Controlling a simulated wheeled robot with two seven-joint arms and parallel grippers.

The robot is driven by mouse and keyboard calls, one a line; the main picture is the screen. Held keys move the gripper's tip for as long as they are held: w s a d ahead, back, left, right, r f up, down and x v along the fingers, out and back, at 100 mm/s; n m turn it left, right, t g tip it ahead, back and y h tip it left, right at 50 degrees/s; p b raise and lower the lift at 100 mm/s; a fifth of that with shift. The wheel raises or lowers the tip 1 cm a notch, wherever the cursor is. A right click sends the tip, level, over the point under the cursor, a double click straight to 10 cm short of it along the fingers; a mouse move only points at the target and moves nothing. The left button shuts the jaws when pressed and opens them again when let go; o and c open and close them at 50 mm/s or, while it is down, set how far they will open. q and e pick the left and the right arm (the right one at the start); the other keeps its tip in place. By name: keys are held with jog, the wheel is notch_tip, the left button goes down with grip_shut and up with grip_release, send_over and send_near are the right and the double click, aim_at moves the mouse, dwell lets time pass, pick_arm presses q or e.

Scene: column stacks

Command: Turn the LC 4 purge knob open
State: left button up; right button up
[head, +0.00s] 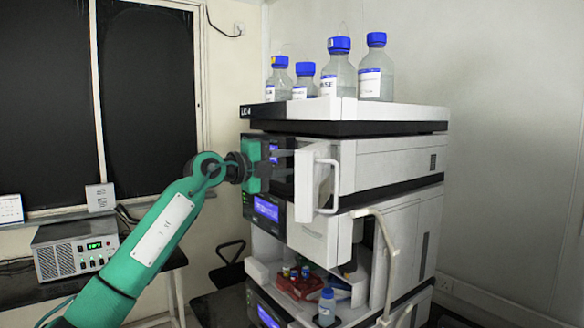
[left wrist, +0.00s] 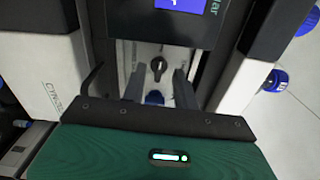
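The LC 4 stack (head: 392,113) stands at the centre right, with its label on the left end of the top tray. In the left wrist view, a dark purge knob (left wrist: 158,66) sits on a pale panel below a dark display unit. My left gripper (head: 287,163) is level with the upper module's front, beside an open white door. In the wrist view, its two fingers (left wrist: 157,82) are apart, with the knob showing beyond and between their tips. I cannot tell whether they touch it. The knob is not discernible in the head view. My right gripper is not in view.
The open white door (head: 311,180) with its handle (head: 329,187) stands close to my gripper. Several blue-capped bottles (head: 339,68) stand on top of the stack. A lower bay holds a red tray (head: 299,286) with small bottles. A grey instrument (head: 75,250) sits at left.

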pick_arm(q)
jog(key=b+v, duration=0.4)
jog(key=v, duration=0.7)
jog(key=shift+s+a+b, duration=0.15)
jog(key=shift+a+b, duration=0.15)
jog(key=shift+b, duration=0.1)
jog(key=shift+f, duration=0.1)
